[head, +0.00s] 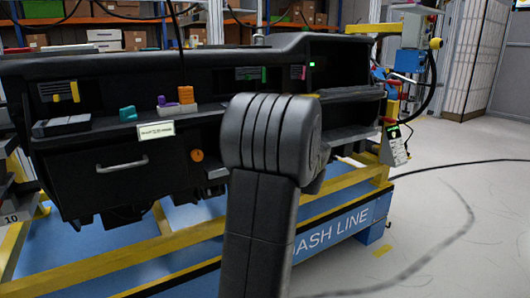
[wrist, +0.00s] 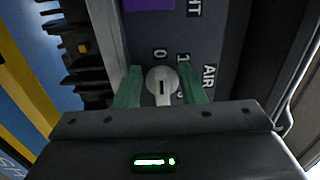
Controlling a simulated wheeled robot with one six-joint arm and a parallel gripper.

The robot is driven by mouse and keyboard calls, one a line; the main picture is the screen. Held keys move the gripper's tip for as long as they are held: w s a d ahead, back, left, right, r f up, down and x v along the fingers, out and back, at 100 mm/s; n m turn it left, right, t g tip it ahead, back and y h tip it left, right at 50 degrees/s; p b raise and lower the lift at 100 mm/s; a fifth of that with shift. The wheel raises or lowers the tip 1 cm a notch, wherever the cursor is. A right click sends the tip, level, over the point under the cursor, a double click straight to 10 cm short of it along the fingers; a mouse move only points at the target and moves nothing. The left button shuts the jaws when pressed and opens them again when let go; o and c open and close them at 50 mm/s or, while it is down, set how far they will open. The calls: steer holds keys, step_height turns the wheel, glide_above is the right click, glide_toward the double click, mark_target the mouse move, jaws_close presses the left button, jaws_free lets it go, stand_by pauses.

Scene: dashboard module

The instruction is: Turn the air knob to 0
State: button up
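The air knob (wrist: 161,81) is a pale round knob with a dark mark on its face. It sits on a dark panel beside the printed word AIR (wrist: 209,77). A 0 (wrist: 162,54) and a 1 (wrist: 182,57) are printed near it, and another figure at its right is partly hidden. My gripper (wrist: 159,80) has green fingers, one on each side of the knob. The fingers stand apart with the knob between them; I cannot tell whether they touch it. In the head view my arm blocks part of the dashboard, and I cannot make out the gripper or air knob.
The black dashboard (head: 85,95) stands on a blue and yellow frame (head: 345,215). It carries an orange knob (head: 196,155), a teal piece (head: 128,113) and a drawer handle (head: 122,165). A cable lies on the floor at right, where there is free room.

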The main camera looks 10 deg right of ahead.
steer(key=p+v, duration=0.1)
steer(key=v, duration=1.2)
steer(key=shift+s+p, duration=0.4)
steer(key=b+x, duration=0.1)
steer(key=x, duration=1.2)
steer(key=shift+w, duration=0.35)
